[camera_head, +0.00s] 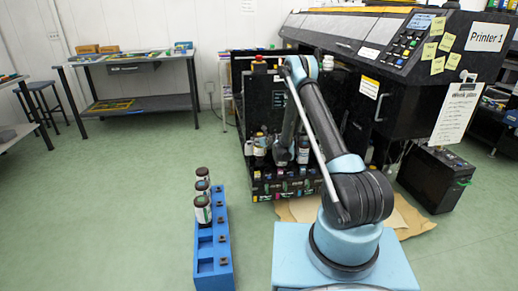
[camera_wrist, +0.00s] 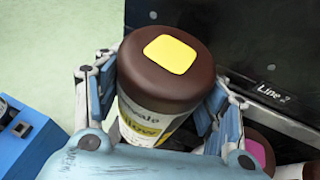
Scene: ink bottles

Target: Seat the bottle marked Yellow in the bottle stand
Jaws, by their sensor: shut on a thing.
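The bottle marked Yellow (camera_wrist: 160,75) has a brown cap with a yellow square and a pale label, partly readable as Yellow. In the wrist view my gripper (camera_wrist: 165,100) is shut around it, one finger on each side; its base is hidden. In the head view my gripper (camera_head: 284,153) is at the black ink cart, and I cannot clearly pick out the held bottle there. The blue bottle stand (camera_head: 226,262) is on the left. Three brown-capped bottles (camera_head: 203,210) stand in its far sockets; the two near sockets (camera_head: 205,265) are empty.
A bottle with a pink cap mark (camera_wrist: 259,153) is close to the right finger. A black panel reading Line 2 (camera_wrist: 225,65) rises behind. Other bottles (camera_head: 260,145) stand on the cart. Green floor (camera_head: 150,180) is clear between cart and stand.

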